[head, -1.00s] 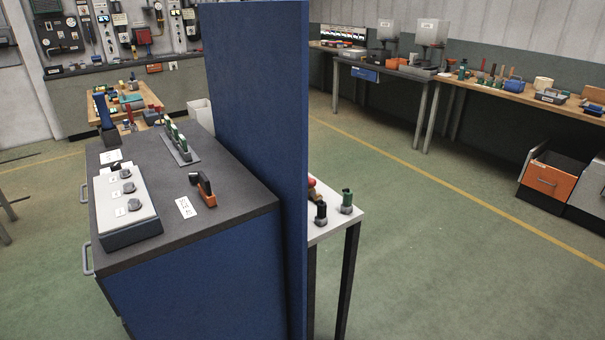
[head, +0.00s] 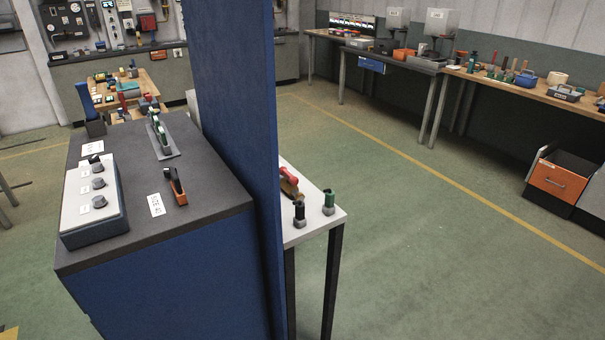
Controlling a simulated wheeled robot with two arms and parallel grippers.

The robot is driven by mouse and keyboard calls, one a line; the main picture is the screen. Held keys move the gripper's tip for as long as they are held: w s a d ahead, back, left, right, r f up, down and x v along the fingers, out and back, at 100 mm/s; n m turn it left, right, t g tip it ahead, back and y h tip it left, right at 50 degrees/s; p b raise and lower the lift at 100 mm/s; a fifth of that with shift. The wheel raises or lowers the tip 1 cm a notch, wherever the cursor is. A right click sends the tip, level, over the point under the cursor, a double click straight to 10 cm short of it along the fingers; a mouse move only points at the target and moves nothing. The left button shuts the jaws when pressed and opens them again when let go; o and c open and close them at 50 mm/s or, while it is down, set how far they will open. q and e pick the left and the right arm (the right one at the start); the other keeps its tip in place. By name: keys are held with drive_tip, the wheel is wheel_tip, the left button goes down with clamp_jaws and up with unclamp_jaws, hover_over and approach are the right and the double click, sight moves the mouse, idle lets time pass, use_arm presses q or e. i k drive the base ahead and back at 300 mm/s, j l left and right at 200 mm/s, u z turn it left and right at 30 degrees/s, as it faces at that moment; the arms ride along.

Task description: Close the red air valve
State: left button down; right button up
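A red-handled fitting with a brownish body (head: 289,180) sits on a small white table (head: 322,222) behind a tall blue panel. It may be the red air valve; the panel partly hides it, and I cannot tell whether it is open or closed. A black-topped fitting (head: 299,213) and a green-topped fitting (head: 329,202) stand upright in front of it on the same table. Neither of my grippers is in view.
The tall blue panel (head: 235,130) stands between the white table and a dark-topped blue cabinet (head: 205,200). The cabinet carries a knob box (head: 92,200), a green-handled row (head: 160,135) and an orange-and-black item (head: 175,186). Green floor (head: 440,250) is clear at right.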

sight(294, 180)
drive_tip(key=i+l+z, duration=0.2)
drive_tip(key=i+l, duration=0.9)
